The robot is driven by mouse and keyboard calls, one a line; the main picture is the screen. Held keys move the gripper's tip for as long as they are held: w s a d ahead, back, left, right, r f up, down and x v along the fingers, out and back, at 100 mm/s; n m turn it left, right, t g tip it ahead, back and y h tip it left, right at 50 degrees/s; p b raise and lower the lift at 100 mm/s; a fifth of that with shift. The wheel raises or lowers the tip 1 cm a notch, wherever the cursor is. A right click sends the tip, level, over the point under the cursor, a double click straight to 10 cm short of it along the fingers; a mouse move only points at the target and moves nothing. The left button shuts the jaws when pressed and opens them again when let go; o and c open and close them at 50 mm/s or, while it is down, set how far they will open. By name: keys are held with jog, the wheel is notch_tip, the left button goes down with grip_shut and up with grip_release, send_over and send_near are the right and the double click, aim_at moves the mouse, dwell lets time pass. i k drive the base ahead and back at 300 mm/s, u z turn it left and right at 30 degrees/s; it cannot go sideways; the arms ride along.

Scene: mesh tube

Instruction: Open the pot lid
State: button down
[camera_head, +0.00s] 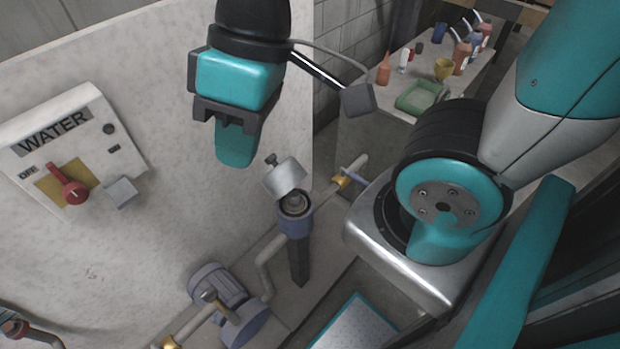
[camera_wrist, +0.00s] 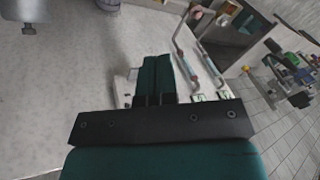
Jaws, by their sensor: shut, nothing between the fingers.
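The pot (camera_head: 296,224) is a small blue-grey upright vessel on a dark post, in the lower middle of the head view. Its silvery lid (camera_head: 284,178) is tilted up above it, with a small dark knob on it, and the round mouth of the pot shows uncovered. My gripper (camera_head: 236,160) hangs above and to the left of the lid in the picture, apart from it. Its teal fingers are together and empty. The shut fingers also show in the wrist view (camera_wrist: 157,72). I cannot make out the pot in the wrist view.
A pale wall panel stands behind, with a WATER box (camera_head: 72,160) bearing a red handle (camera_head: 70,186). A blue-grey pump (camera_head: 230,305) and pipes (camera_head: 268,260) lie below the pot. A workbench with bottles and a green tray (camera_head: 419,96) is at the back right.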

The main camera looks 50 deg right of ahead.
aim_at(273, 164)
jog(key=z, duration=0.5)
jog(key=k, duration=0.7)
jog(key=z, duration=0.5)
